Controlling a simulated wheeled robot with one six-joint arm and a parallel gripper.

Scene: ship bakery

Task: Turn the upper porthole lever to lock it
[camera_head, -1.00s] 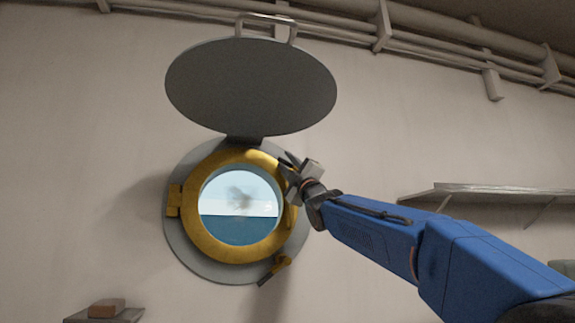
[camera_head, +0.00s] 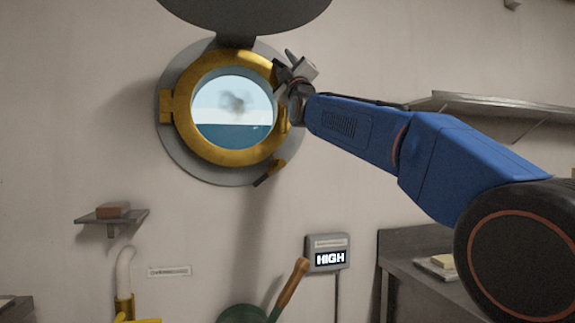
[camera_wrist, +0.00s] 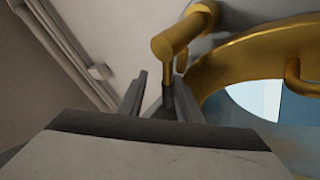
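The brass porthole ring (camera_head: 181,120) is on the wall in the head view, closed against its grey flange. The upper lever is mostly hidden behind my gripper in the head view. In the wrist view the upper lever's brass body (camera_wrist: 178,36) stands at top centre, with its dark handle (camera_wrist: 168,97) reaching down between my fingers. My gripper (camera_head: 284,68) is at the ring's upper right. In the wrist view my gripper (camera_wrist: 160,95) is open around the handle, with a gap on the left; contact on the right is unclear. The lower lever (camera_head: 268,174) is at the ring's lower right.
The grey round cover (camera_head: 245,12) is raised above the porthole. A small shelf with a brick-like block (camera_head: 113,209) is at lower left. A wall display (camera_head: 328,254) reads HIGH. A long shelf (camera_head: 490,104) is right of the porthole, behind my arm.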

